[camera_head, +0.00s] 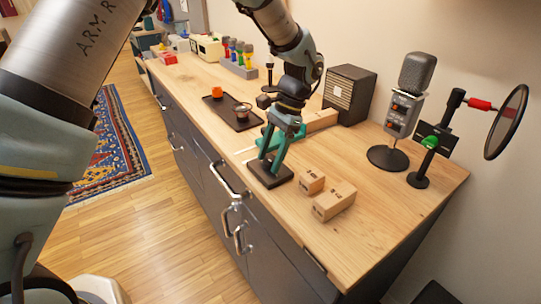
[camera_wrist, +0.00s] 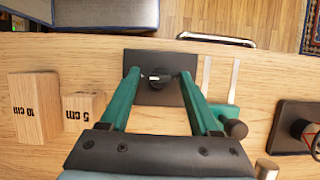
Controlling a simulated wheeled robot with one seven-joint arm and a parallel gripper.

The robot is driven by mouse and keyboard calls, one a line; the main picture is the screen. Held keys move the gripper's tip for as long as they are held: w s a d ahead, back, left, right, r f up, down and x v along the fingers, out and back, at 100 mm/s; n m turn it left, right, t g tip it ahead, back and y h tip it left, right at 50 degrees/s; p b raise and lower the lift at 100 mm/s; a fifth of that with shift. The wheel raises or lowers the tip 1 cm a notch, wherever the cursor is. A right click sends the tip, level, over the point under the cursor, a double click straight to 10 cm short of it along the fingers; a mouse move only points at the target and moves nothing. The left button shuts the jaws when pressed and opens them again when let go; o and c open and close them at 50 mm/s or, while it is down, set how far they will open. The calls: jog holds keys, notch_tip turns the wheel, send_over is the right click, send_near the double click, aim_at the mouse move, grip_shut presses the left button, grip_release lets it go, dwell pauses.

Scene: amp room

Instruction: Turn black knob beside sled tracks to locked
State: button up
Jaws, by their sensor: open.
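The black knob (camera_wrist: 157,82) sits on a square dark plate (camera_wrist: 146,116) near the counter's front edge. A short white mark shows on it, pointing sideways in the wrist view. My gripper (camera_wrist: 160,75) is open, with its green fingers on either side of the knob and a gap on both sides. In the head view my gripper (camera_head: 270,158) points down over the dark plate (camera_head: 271,175), and the knob is hidden there. Two pale sled tracks (camera_wrist: 232,80) lie right of the plate in the wrist view. A green part (camera_wrist: 222,112) and dark ball (camera_wrist: 236,128) are at their end.
Wooden blocks marked 10 cm (camera_wrist: 38,108) and 5 cm (camera_wrist: 84,106) stand beside the plate. A dark tray (camera_head: 243,124) holds an orange item and a cup. A microphone (camera_head: 408,95), pop filter (camera_head: 506,122) and dark box (camera_head: 350,93) stand at the back. Drawer handles (camera_head: 228,180) protrude from the front.

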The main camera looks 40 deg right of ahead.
jog(key=b+v, duration=0.2)
jog(key=v, duration=0.8)
jog(key=shift+r+b, duration=0.4)
jog(key=shift+d, duration=0.15)
